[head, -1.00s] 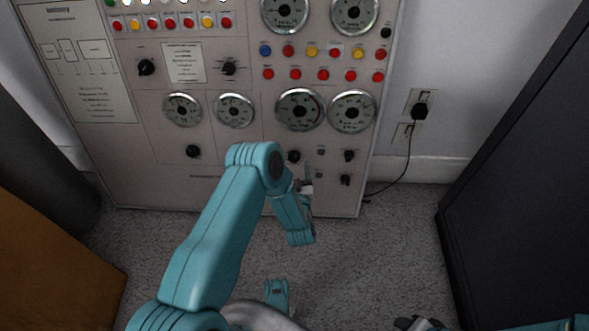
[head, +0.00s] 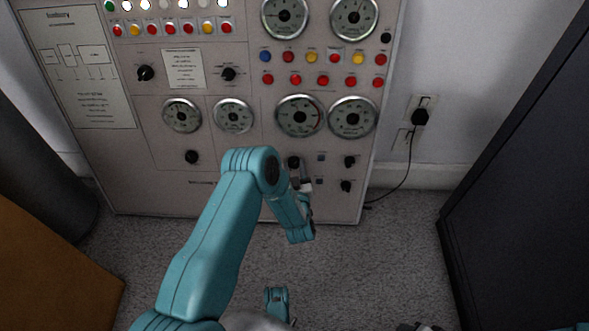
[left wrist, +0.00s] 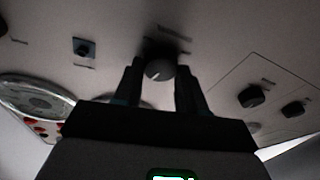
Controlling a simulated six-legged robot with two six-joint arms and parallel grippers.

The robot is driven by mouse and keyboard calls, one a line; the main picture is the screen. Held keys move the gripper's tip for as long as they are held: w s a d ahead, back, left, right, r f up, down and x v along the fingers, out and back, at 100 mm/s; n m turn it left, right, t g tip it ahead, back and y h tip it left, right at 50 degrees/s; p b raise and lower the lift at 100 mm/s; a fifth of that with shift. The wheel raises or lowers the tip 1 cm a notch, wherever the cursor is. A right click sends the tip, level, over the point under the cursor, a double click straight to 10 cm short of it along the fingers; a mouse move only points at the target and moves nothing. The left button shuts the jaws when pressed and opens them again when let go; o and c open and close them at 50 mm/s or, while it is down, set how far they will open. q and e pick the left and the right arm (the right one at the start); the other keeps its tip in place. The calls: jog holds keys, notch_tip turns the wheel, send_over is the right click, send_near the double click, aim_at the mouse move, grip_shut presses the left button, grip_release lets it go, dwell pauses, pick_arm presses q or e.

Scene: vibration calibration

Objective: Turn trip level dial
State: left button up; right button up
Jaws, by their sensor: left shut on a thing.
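The black round dial (head: 293,162) is on the lower right part of the grey panel, under the gauges. In the left wrist view the dial (left wrist: 160,69) shows a pale pointer line on its face and sits between my two dark fingers. My left gripper (left wrist: 160,82) is shut on it, a finger on each side. In the head view my left gripper (head: 299,174) is at the dial, partly hidden by my teal arm. A grey part of my right gripper (head: 420,326) shows at the bottom edge; its fingers cannot be made out.
Two small black knobs (head: 348,161) (head: 346,186) are close to the right of the dial. Round gauges (head: 299,116) are above it. A plug with a cable (head: 419,117) is on the wall. A dark cabinet (head: 520,150) stands at right; the carpet between is clear.

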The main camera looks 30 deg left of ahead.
pick_arm(q)
jog(key=shift+n, duration=0.3)
jog(key=shift+n+g+y+p, duration=0.2)
jog(key=shift+n+g, duration=0.25)
jog(key=shift+n, duration=1.05)
jog(key=shift+n+g+y+p, duration=0.1)
jog(key=shift+n+g+p, duration=0.25)
jog(key=shift+n, duration=1.15)
pick_arm(e)
jog(key=shift+s+r, duration=0.3)
jog(key=shift+r, duration=0.15)
pick_arm(q)
jog(key=o, duration=1.1)
jog(key=shift+c, duration=0.2)
jog(key=shift+d+r, duration=0.1)
pick_arm(e)
jog(key=shift+r, duration=0.1)
pick_arm(q)
jog(key=p+v, duration=0.6)
jog(key=v, duration=1)
pick_arm(e)
jog(key=s+a+r+g, duration=0.1)
jog(key=s+r+g, duration=0.1)
jog(key=s+r, duration=0.2)
jog(key=shift+s+r, duration=0.15)
jog(key=shift+r, duration=0.9)
